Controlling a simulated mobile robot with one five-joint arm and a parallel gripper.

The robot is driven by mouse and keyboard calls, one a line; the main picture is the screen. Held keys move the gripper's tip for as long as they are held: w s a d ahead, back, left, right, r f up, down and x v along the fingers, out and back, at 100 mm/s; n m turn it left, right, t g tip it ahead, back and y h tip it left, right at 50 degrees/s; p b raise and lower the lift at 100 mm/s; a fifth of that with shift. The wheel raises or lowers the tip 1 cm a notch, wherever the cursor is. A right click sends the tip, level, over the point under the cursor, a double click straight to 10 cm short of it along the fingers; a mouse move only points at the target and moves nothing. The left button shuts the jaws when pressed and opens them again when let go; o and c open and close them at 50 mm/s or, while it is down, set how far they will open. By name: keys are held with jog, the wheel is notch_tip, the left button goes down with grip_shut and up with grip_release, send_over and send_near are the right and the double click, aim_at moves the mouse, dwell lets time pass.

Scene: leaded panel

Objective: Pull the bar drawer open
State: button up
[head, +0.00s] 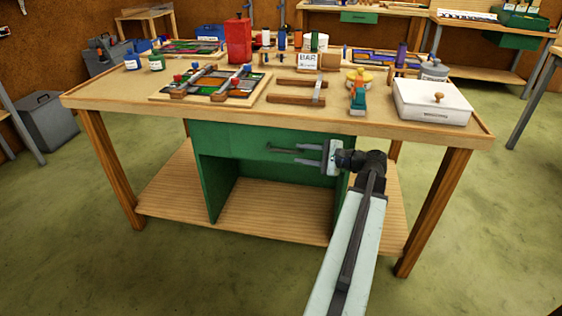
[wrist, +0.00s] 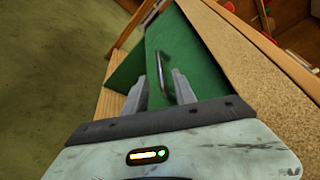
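The bar drawer has a green front (head: 225,140) under the workbench top, and it looks shut. The green front also fills the middle of the wrist view (wrist: 190,55). Its dark bar handle (head: 281,150) runs lengthwise across the front; in the wrist view the handle (wrist: 162,62) stands out from the green face. My gripper (head: 303,154) is in front of the drawer, near the handle's right part. In the wrist view my gripper's two grey fingers (wrist: 166,80) are apart, with the handle's near end between them. I cannot tell whether either finger touches it.
A low wooden shelf (head: 270,210) lies beneath. The green floor (head: 70,230) in front is clear.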

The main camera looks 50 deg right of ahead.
aim_at(284, 151)
jog(key=b+x, duration=0.1)
jog(key=x, duration=0.7)
jog(key=shift+a+b, duration=0.15)
jog(key=shift+b, duration=0.15)
jog(key=shift+s, duration=0.1)
grip_shut()
dwell(0.7)
